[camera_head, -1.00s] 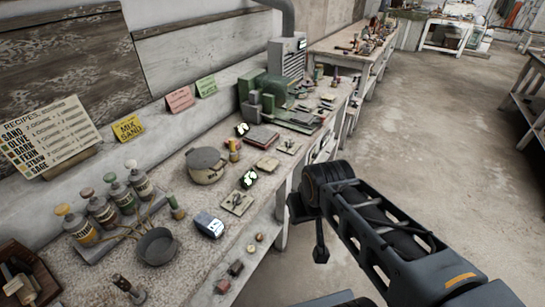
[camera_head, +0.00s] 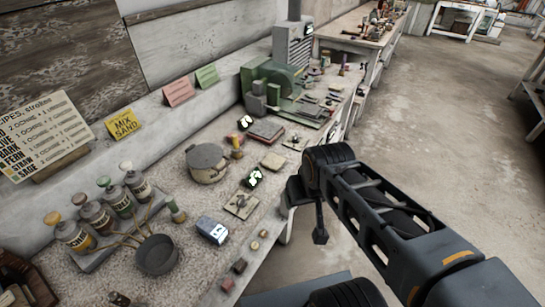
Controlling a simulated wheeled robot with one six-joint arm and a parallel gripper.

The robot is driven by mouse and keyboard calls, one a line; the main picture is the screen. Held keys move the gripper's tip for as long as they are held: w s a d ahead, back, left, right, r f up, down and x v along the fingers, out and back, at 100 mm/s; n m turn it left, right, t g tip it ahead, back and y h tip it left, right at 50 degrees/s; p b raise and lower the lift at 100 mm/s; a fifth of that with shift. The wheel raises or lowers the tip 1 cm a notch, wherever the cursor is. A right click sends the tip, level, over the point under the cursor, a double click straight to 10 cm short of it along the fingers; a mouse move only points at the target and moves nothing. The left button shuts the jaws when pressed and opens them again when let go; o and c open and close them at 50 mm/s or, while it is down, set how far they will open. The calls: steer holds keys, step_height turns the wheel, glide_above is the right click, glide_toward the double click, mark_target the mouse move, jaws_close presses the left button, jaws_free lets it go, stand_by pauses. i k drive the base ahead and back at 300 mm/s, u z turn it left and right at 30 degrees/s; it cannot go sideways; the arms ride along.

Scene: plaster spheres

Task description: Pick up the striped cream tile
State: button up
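Several small flat cream tiles lie on the workbench (camera_head: 215,262). One cream tile (camera_head: 241,206) near the bench's front has a dark shape on it. A plain-looking cream tile (camera_head: 272,162) lies farther back, and another pale tile (camera_head: 296,143) with a dark mark lies beyond it. At this size I cannot tell which one is striped. My gripper (camera_head: 320,236) hangs from the end of my arm, off the bench's front edge and to the right of these tiles. Its fingers are too small and dark to tell open from shut.
A lidded pot (camera_head: 206,164), a dark pan (camera_head: 156,254), a row of bottles (camera_head: 105,205) and a blue-white box (camera_head: 211,230) crowd the bench. A green machine (camera_head: 275,82) stands at the back. The concrete floor (camera_head: 440,130) at right is clear.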

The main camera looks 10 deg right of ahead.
mark_target(274, 161)
steer(key=z, duration=1.65)
steer(key=i, duration=1.45)
steer(key=u, duration=3.55)
